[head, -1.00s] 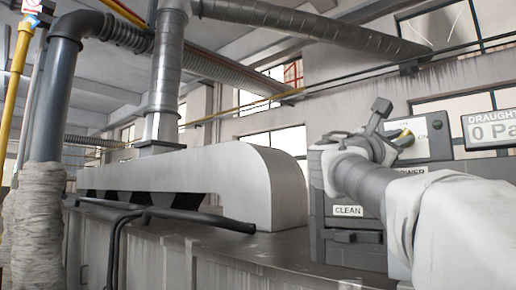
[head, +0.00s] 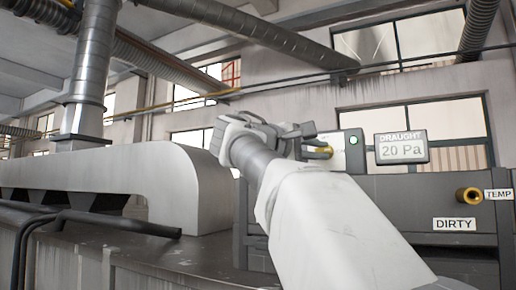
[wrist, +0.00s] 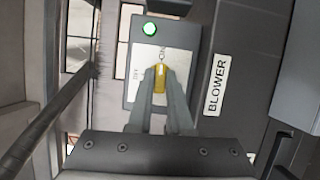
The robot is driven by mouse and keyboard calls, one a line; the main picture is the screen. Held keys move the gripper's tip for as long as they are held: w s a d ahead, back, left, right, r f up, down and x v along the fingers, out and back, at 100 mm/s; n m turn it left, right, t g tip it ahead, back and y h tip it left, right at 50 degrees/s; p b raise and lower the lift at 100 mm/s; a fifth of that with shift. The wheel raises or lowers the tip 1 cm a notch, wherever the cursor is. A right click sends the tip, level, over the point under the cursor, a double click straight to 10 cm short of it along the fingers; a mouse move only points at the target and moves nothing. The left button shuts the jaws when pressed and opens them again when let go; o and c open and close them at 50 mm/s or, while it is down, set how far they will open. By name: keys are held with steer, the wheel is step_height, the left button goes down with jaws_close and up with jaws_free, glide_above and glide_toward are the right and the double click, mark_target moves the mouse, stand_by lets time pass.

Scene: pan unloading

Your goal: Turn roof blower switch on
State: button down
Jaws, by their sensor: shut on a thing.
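The blower switch has a yellow knob (wrist: 160,80) on a pale plate (wrist: 138,60), beside a BLOWER label (wrist: 216,85). In the wrist view my gripper (wrist: 161,92) is shut on the knob, one finger on each side. The knob's pale mark points up toward the ON lettering; OFF stands to its left. A green lamp (wrist: 150,29) above is lit. In the head view my gripper (head: 308,142) reaches the knob (head: 325,151) at the switch box (head: 347,162), and the green lamp (head: 353,140) shows there too.
A DRAUGHT display (head: 401,149) right of the switch reads 20 Pa. Below are a grey cabinet with a DIRTY label (head: 454,224) and a brass TEMP knob (head: 469,195). A large pale duct (head: 190,185) lies left. My arm hides part of the cabinet.

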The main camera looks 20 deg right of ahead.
steer(key=shift+m, duration=0.4)
steer(key=c, duration=0.8)
jaws_free()
steer(key=shift+c, duration=0.2)
steer(key=b+v, duration=0.1)
steer(key=v, duration=1.6)
steer(key=shift+a+r, duration=0.2)
